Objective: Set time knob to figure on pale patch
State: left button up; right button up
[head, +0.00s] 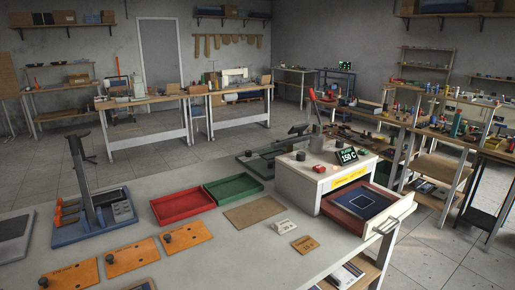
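A white box-shaped machine (300,185) stands at the right part of the table. On its top are a small dark knob (300,156), a red button-like part (319,168) and a dark display (346,155) with green writing that seems to read 150 C. I cannot tell which part is the time knob, nor read any setting. A small pale block or card (285,227) with a dark mark lies in front of the machine. I cannot tell whether it is the pale patch, and its figure is too small to read. Neither of my grippers is in view.
A red-framed bed with a dark blue square (363,203) projects from the machine's right. Left of it lie a brown mat (254,212), a green tray (233,187), a red tray (182,206) and several orange plates (131,257). A stand on a blue base (95,220) rises at left.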

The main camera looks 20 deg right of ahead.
aim_at(300, 156)
jog(key=l+u, duration=0.35)
jog(key=l, duration=0.15)
jog(key=k+l+u, duration=0.15)
jog(key=l+u, duration=0.2)
jog(key=l, duration=0.15)
jog(key=k+l+u, duration=0.1)
jog(key=l, duration=0.25)
jog(key=k+l, duration=0.15)
jog(key=l, duration=0.2)
jog(key=k+l+u, duration=0.15)
jog(key=l, duration=0.2)
